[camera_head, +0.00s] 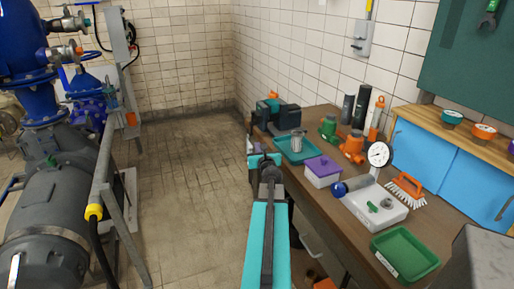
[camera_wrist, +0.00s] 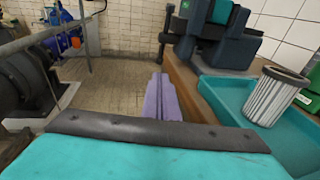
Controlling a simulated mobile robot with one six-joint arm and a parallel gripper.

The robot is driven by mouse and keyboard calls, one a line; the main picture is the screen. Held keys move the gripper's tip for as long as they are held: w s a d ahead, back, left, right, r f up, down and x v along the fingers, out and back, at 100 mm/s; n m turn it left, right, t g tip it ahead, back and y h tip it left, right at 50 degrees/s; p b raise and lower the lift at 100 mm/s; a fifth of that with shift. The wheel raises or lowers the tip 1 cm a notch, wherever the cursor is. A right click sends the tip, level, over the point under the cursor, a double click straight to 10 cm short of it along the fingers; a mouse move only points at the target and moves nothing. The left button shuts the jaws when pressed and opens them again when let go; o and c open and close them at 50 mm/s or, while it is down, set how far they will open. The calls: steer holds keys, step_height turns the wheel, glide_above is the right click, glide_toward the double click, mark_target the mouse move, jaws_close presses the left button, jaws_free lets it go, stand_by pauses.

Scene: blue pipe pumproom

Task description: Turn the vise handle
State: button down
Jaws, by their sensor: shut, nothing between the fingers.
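The vise (camera_head: 279,117) is dark grey with a teal part and stands at the far left end of the workbench (camera_head: 330,112). In the wrist view the vise (camera_wrist: 215,42) is at the upper right, partly cut off by the top edge. A dark bar-like part (camera_wrist: 166,28), perhaps the vise handle, stands at its left end, beyond the bench edge. My gripper (camera_wrist: 162,82) has lilac fingers that are shut and empty. It is in front of the vise's left end, apart from it, over the floor beside the bench. In the head view my arm mostly hides it.
A teal tray (camera_head: 279,156) holding a ribbed metal cylinder (camera_head: 297,140) lies right of my gripper. A purple-lidded box (camera_head: 322,170), a gauge (camera_head: 378,155) and a green tray (camera_head: 428,245) stand nearer. Blue pumps and a metal frame are at left. The floor (camera_head: 190,170) between is clear.

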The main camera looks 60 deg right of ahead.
mark_target(254, 123)
steer(key=r+p+x, duration=0.1)
steer(key=p+x, duration=0.1)
steer(key=x, duration=1)
steer(key=shift+w+d, duration=0.2)
steer(key=shift+d, duration=0.05)
stand_by(0.3)
steer(key=shift+f+b, duration=0.15)
steer(key=shift+b, duration=0.2)
steer(key=shift+w+d+b, duration=0.25)
steer(key=shift+b, duration=1)
steer(key=shift+w+d+r+b, duration=0.15)
steer(key=shift+r+b, duration=0.15)
steer(key=shift+r, duration=0.25)
steer(key=shift+f, duration=0.1)
